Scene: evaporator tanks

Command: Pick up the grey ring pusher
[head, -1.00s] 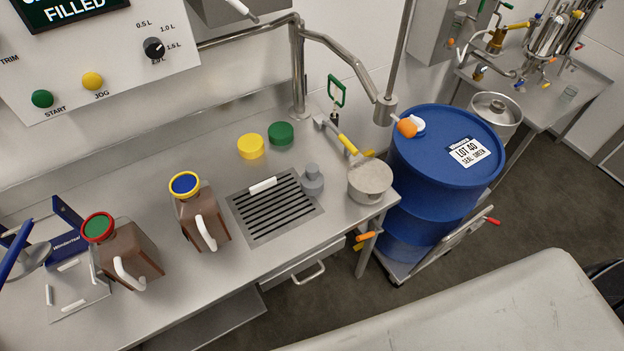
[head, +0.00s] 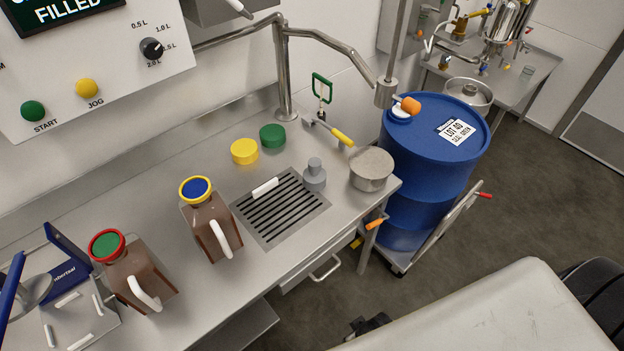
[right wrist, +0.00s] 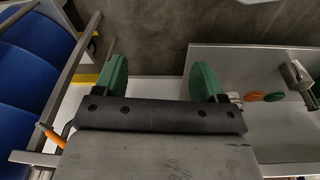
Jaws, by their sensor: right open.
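The grey ring pusher (head: 315,178) stands upright on the steel bench, at the right end of the slotted drain grate (head: 272,214). It has a wide round base and a narrower knob on top. A steel pot (head: 371,169) is close to its right. My right gripper (right wrist: 159,84) shows in the right wrist view with its two green-padded fingers wide apart and nothing between them. I cannot make out the ring pusher in that view. My left gripper is not in view.
A brown jug with a blue and yellow cap (head: 211,226) stands left of the grate. Another with a red and green cap (head: 133,273) is farther left. Yellow (head: 245,152) and green (head: 272,137) caps lie behind. A blue drum (head: 425,155) stands beyond the bench's right end.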

